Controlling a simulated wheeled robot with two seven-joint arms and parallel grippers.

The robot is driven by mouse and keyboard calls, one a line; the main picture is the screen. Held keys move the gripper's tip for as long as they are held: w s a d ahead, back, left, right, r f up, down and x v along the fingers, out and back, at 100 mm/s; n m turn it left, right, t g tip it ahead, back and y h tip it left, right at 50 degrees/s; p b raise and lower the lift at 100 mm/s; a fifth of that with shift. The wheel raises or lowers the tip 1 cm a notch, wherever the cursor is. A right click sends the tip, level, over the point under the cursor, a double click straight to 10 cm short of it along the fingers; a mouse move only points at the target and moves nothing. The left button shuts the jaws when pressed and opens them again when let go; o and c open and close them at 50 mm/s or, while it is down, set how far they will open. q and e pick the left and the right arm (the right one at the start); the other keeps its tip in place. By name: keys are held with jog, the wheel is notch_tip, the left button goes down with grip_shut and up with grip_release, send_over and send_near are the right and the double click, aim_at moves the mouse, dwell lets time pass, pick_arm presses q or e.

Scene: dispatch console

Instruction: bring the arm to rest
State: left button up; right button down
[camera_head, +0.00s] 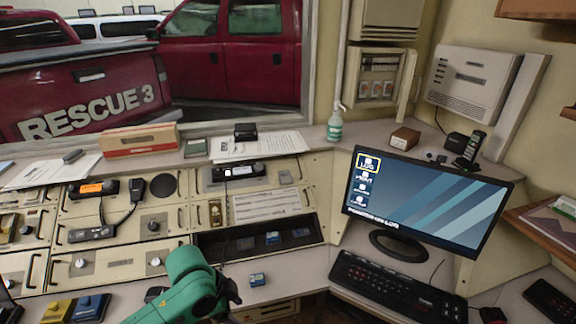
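A green arm of mine, which appears to be my left, comes in from the lower left and bends over the front edge of the console (120,262). Its dark end, my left gripper (232,291), points down and right and is partly hidden by the green link. I cannot make out its fingers. My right gripper is not in view.
A monitor (425,205) and keyboard (397,290) stand at the right. A dark open tray (240,247) with blue pieces lies behind the arm. A radio handset (135,187), green-white bottle (335,123) and cardboard box (140,140) are farther back. Blue and yellow blocks (90,307) lie lower left.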

pick_arm(q)
jog(key=s+a+f+n+t+y, duration=0.2)
jog(key=s+a+n+y, duration=0.1)
jog(key=s+a+n, duration=0.8)
jog(key=s+f+n+g, duration=0.1)
jog(key=s+f, duration=0.2)
jog(key=f, duration=2.2)
jog(key=s+a+f+g, duration=0.1)
jog(key=s+a+f, duration=0.2)
jog(key=s+f, duration=0.9)
jog(key=s, duration=0.3)
jog(key=shift+s+f, duration=0.2)
jog(key=shift+s, duration=0.1)
jog(key=shift+o, duration=0.2)
